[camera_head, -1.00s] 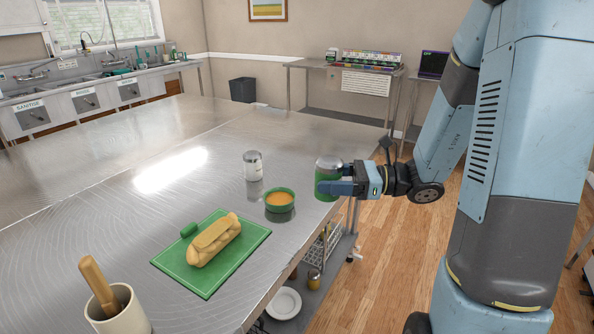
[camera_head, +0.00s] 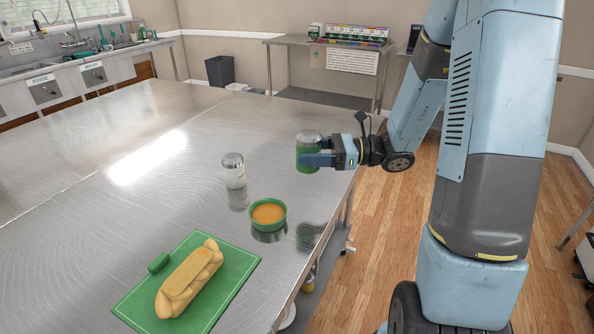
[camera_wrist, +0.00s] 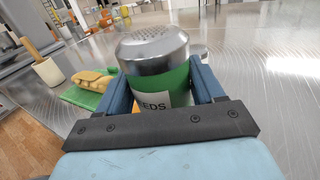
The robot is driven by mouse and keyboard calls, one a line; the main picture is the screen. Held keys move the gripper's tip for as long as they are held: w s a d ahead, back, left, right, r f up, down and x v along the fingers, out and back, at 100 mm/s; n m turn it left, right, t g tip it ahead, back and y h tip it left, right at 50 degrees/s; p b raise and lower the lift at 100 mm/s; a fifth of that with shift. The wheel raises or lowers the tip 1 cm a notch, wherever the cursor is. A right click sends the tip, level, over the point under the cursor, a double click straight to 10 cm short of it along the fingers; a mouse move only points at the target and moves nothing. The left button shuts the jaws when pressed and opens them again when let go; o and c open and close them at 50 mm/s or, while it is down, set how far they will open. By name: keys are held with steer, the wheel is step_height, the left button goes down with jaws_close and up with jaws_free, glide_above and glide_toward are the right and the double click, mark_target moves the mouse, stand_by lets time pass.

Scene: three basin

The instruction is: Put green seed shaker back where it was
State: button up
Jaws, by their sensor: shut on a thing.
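The green seed shaker (camera_head: 307,152) has a silver perforated lid and a label ending in "EDS". My gripper (camera_head: 318,160) is shut around its body and holds it upright near the right edge of the steel table (camera_head: 210,122). In the wrist view the shaker (camera_wrist: 153,72) sits between the two blue fingers of my gripper (camera_wrist: 158,92).
A white shaker with a silver lid (camera_head: 233,172) and a green bowl of orange contents (camera_head: 268,214) stand left of the held shaker. A green board (camera_head: 222,283) with a bread loaf (camera_head: 190,279) lies nearer. The far table surface is clear.

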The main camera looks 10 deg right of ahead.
steer(key=w+f, duration=0.2)
steer(key=w+a+f, duration=0.1)
steer(key=w+f, duration=0.1)
steer(key=w, duration=0.1)
steer(key=w+a+f, duration=0.1)
steer(key=w+f, duration=0.2)
steer(key=shift+w+a, duration=0.1)
steer(key=shift+w, duration=0.05)
steer(key=shift+w+f, duration=0.2)
steer(key=shift+f, duration=1.7)
steer(key=o, duration=1.1)
steer(key=shift+f, duration=0.1)
